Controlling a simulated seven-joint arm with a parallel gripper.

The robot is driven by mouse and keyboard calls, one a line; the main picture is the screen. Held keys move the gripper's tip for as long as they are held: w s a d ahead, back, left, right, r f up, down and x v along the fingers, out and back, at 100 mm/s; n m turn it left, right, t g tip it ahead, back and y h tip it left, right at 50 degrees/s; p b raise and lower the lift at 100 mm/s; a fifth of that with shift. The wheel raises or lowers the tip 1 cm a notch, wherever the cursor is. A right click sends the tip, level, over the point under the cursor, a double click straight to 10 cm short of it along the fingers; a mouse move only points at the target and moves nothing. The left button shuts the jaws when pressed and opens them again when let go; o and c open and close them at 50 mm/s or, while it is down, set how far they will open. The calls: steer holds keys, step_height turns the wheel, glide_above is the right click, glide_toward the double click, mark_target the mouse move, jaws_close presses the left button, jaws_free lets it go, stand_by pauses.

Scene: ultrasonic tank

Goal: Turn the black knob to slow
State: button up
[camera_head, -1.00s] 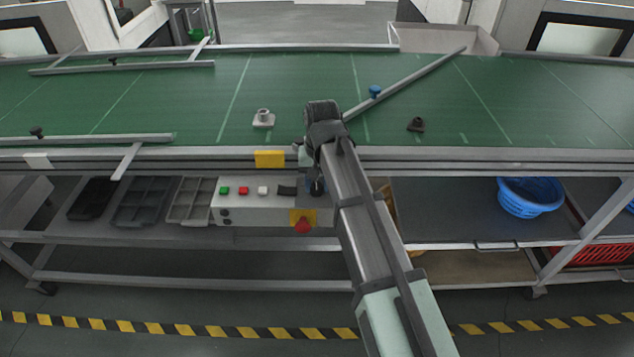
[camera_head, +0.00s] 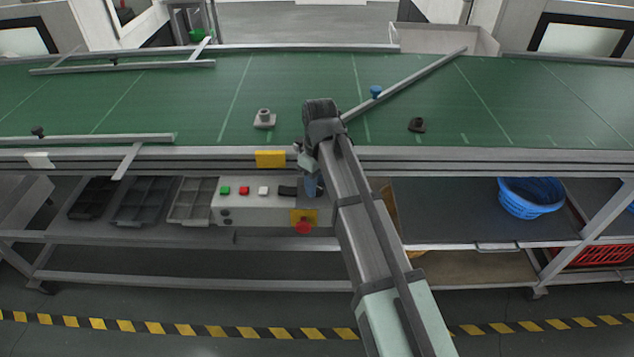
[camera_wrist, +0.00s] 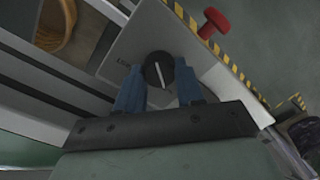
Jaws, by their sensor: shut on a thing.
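The black knob (camera_wrist: 153,66) is round with a white pointer line and sits on the light grey control panel (camera_wrist: 118,62). In the wrist view the line points down toward my palm, slightly right. Lettering shows left of the knob, too small to read surely. My gripper (camera_wrist: 159,72) has one blue finger on each side of the knob and is shut on it. In the head view my gripper (camera_head: 311,186) is at the right end of the control box (camera_head: 262,213), and the knob is hidden behind my gripper and arm.
A red stop button (camera_head: 303,228) sits below my gripper on a yellow plate. Green, red and white buttons line the box to the left. The conveyor edge (camera_head: 450,155) runs just above. A grey part (camera_head: 264,118) and a dark part (camera_head: 417,125) lie on the green belt.

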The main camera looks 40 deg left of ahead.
mark_target(318, 184)
steer(key=shift+n, duration=0.6)
steer(key=o, duration=1)
steer(key=shift+o, duration=0.2)
step_height(318, 184, up, 14)
steer(key=shift+w, duration=0.35)
steer(key=shift+f, duration=0.1)
